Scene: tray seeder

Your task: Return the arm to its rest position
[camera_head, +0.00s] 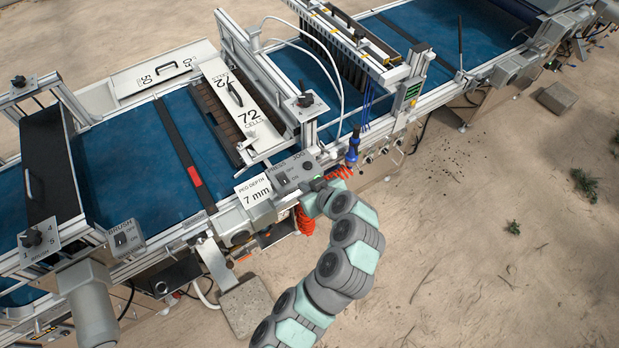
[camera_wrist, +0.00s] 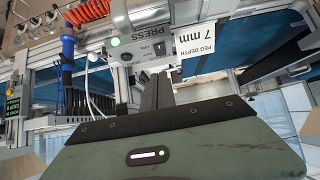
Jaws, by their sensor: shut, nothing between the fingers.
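My arm (camera_head: 349,246) reaches up from the bottom of the head view to the front rail of the tray seeder. My gripper (camera_head: 314,182) is at the press control box (camera_head: 293,173), partly hidden by my own wrist. In the wrist view my gripper (camera_wrist: 158,90) shows its two dark fingers together with nothing between them. They point at the press control box (camera_wrist: 142,50), which has a lit green button and a dark knob. I cannot tell whether the fingertips touch the box.
The "7 mm" peg depth sign (camera_head: 254,191) stands beside the box. A blue-handled tool (camera_head: 352,148) and orange coiled hose (camera_head: 304,220) hang close by. The "72 cells" plate (camera_head: 240,103) lies over the belt. Open sandy floor (camera_head: 480,250) lies right of my arm.

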